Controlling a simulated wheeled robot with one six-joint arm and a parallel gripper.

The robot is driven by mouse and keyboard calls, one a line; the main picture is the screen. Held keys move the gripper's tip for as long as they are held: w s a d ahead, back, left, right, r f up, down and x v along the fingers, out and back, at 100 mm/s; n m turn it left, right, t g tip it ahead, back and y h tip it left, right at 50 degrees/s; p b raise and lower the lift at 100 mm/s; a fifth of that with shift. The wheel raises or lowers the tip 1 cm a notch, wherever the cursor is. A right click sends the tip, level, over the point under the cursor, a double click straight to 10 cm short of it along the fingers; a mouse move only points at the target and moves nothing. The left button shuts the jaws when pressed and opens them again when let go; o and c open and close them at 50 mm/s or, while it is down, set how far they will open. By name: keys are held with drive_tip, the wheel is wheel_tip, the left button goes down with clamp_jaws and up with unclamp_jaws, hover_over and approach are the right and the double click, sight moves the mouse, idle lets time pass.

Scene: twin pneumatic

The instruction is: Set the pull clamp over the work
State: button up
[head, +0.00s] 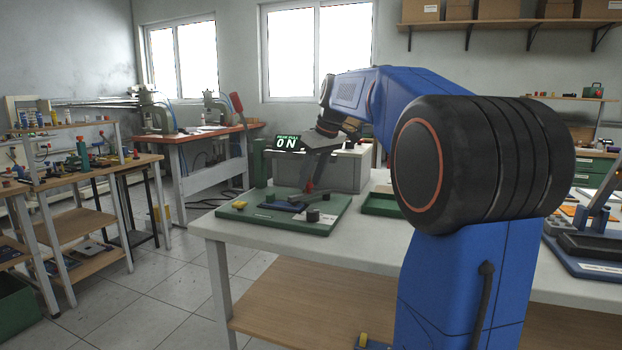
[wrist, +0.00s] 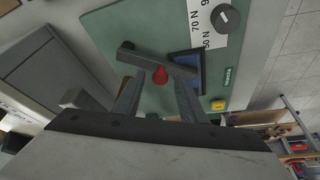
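A grey clamp bar (wrist: 150,60) with a red knob (wrist: 160,76) lies across the green board in the wrist view; I take it for the pull clamp. The red knob also shows in the head view (head: 309,186). A blue piece (wrist: 187,72), perhaps the work, lies partly under the bar's right end; it shows in the head view too (head: 284,206). My gripper (wrist: 159,82) points down over the bar, its fingers apart on either side of the red knob. I see gaps beside the knob, but cannot tell the finger height.
The green board (head: 250,213) sits at the table's front left corner. It carries a black dial (wrist: 225,17), a white force scale (wrist: 208,30) and a yellow button (wrist: 218,105). A display (head: 287,143) reads 0 N. A grey box (head: 335,172) stands behind; a green tray (head: 381,204) is right.

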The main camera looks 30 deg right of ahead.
drive_tip(key=shift+r, duration=0.15)
drive_tip(key=v, duration=1.7)
